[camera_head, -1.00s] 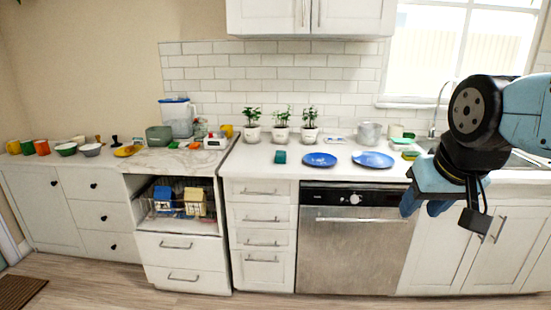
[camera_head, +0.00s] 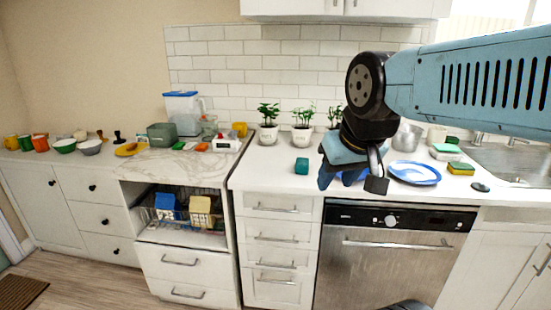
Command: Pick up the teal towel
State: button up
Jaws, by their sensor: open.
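The teal towel (camera_head: 301,166) is a small folded block on the white counter, above the drawer column and in front of the potted plants. The towel is fully visible and apart from the gripper. How high the fingers are above the counter is hard to tell.
Blue plates (camera_head: 414,172) lie right of my gripper, one partly hidden behind it. Potted plants (camera_head: 268,134) stand behind the towel. A metal pot (camera_head: 408,137) and a sponge (camera_head: 461,168) are further right. The counter (camera_head: 262,172) left of the towel is clear.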

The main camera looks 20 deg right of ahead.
aim_at(301, 167)
jog(key=z, duration=0.3)
jog(key=i, duration=1.05)
jog(key=z, duration=0.8)
jog(key=k, duration=0.85)
jog(key=z, duration=0.2)
jog(key=i, duration=0.95)
jog(key=u, duration=0.1)
